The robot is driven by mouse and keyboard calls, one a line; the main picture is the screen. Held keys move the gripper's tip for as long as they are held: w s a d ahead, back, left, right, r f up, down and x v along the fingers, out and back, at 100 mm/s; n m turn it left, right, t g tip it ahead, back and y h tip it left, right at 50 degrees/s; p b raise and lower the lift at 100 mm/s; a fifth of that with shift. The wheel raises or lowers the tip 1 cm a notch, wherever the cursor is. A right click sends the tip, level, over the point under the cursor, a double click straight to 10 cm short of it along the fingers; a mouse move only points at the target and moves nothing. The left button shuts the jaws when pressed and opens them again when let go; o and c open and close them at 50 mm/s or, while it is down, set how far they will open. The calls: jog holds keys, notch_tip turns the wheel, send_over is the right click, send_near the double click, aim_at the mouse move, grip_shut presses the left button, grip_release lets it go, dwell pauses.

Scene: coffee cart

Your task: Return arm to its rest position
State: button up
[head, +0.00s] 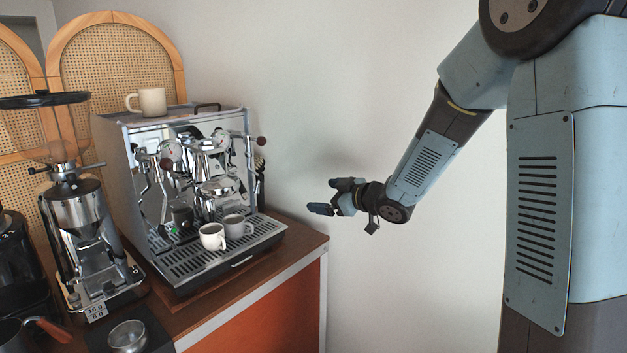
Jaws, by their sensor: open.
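My gripper (326,197) is at the end of my arm, which reaches in from the right. In this view it is to the right of the espresso machine and above the counter's right end. Its fingers point left and are apart, with nothing between them. It touches nothing that I can see. The pale wall is behind it.
The chrome espresso machine (190,190) stands on the wooden counter (305,243). A grinder (85,225) stands left. Space around my gripper is clear.

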jog(key=s+d+r+m+t+h, duration=0.1)
jog(key=s+d+r+m+h, duration=0.35)
jog(key=d, duration=0.45)
jog(key=s+d+r+m+h, duration=0.4)
jog(key=s+d+h, duration=0.2)
jog(key=d, duration=0.3)
jog(key=s+d+m+g, duration=0.2)
jog(key=s+m+g, duration=0.3)
jog(key=s, duration=1.7)
jog(key=shift+s+f+g, duration=0.3)
jog(key=shift+s+f, duration=0.1)
jog(key=shift+f, duration=0.05)
